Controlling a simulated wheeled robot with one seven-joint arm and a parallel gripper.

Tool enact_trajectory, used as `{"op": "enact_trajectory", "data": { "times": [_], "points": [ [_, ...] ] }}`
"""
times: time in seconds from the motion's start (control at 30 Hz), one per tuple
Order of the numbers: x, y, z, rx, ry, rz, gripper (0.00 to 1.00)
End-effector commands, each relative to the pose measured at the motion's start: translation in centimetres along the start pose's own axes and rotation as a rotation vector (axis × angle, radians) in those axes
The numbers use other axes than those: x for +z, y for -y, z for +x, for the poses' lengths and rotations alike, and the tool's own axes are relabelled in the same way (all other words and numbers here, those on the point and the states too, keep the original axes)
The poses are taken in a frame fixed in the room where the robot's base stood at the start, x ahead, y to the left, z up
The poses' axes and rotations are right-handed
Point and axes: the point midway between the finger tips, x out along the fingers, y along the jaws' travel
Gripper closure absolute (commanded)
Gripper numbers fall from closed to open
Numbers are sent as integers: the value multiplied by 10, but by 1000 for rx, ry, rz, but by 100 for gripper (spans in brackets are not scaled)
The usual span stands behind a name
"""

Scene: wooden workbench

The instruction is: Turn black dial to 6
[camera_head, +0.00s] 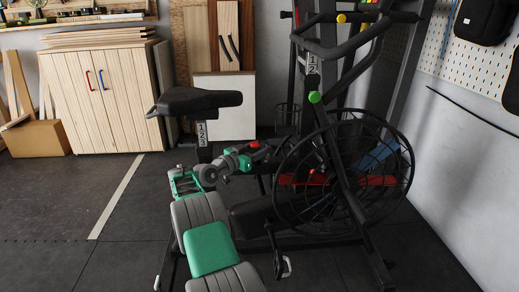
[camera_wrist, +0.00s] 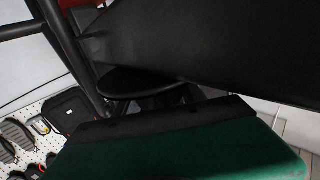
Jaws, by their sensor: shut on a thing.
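A dark exercise bike (camera_head: 335,185) stands in the middle and right of the head view. My gripper (camera_head: 254,149) reaches the bike's frame between the seat post and the big wheel, close to a small red part (camera_head: 255,143). It is shut on a dark part there, seemingly the black dial, which my gripper mostly hides. No numbers on the dial can be read. In the wrist view, my green and black gripper body fills the bottom, below a wide dark surface and a dark rounded part (camera_wrist: 135,82). My fingertips and their contact are hidden there.
The caged wheel (camera_head: 345,170) is close on the right. A wooden cabinet (camera_head: 95,97) stands at the back left, and a pegboard (camera_head: 467,55) hangs on the right wall. The floor at the left is open.

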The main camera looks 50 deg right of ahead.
Motion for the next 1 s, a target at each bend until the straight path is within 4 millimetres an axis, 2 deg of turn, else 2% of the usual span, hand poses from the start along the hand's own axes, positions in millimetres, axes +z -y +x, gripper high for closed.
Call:
{"op": "enact_trajectory", "data": {
  "times": [0.07, 0.1, 0.33, 0.57, 0.67, 0.8, 1.0],
  "points": [
    [0, 0, 1, -2, 0, -1, 93],
    [0, 0, 1, -2, 0, -1, 51],
    [0, 1, 0, -3, 0, 0, 32],
    [0, 0, 0, -2, 0, 0, 32],
    [-8, 0, 0, -2, -1, 1, 32],
    [-37, 0, 1, -1, -2, 4, 32],
    [-82, -26, -24, -3, -1, 2, 32]
  ]
}}
